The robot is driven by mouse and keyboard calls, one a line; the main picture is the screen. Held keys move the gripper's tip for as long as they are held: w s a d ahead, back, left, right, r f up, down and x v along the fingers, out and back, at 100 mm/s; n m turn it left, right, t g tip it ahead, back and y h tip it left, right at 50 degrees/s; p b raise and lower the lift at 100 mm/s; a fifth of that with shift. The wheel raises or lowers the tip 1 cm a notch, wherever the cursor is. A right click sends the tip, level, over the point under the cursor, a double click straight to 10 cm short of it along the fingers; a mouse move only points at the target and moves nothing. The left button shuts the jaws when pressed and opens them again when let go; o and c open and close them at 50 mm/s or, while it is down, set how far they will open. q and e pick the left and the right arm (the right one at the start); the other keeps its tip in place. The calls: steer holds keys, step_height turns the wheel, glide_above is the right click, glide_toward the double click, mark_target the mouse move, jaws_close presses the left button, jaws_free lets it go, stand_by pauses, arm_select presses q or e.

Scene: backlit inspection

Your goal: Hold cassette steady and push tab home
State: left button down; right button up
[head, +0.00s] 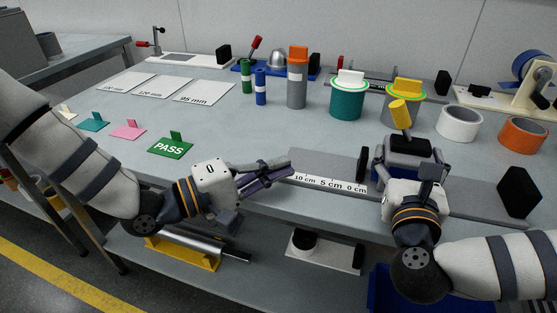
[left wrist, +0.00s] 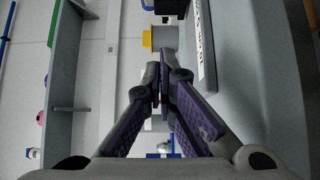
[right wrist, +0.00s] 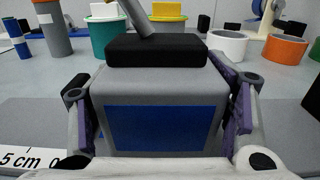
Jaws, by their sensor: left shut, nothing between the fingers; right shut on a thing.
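A grey block with a blue front panel (right wrist: 158,128) and a black top is between the fingers of my right gripper (head: 412,172). I take it to be the cassette; it also shows in the head view (head: 410,157). A tilted grey rod with a yellow cylindrical end (head: 400,113) rises from its top. I cannot tell which part is the tab. My right gripper is shut on the block from both sides. My left gripper (head: 280,169) is shut and empty, beside the left end of the ruler strip, away from the block. Its purple fingers show in the left wrist view (left wrist: 162,85).
The ruler strip (head: 329,185) runs along a grey plate, with a black upright block (head: 362,164) on it and another black block (head: 518,192) at the right. Canisters, a white ring (head: 459,122) and an orange ring (head: 523,134) stand behind. A green PASS card (head: 170,147) lies left.

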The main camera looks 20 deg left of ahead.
arm_select(q)
steer(key=shift+f, duration=0.1)
arm_select(e)
steer(key=o, duration=1.7)
steer(key=shift+f, duration=0.35)
steer(key=shift+c, duration=0.2)
steer(key=shift+o, duration=0.4)
steer(key=shift+r, duration=0.1)
steer(key=shift+r, duration=0.1)
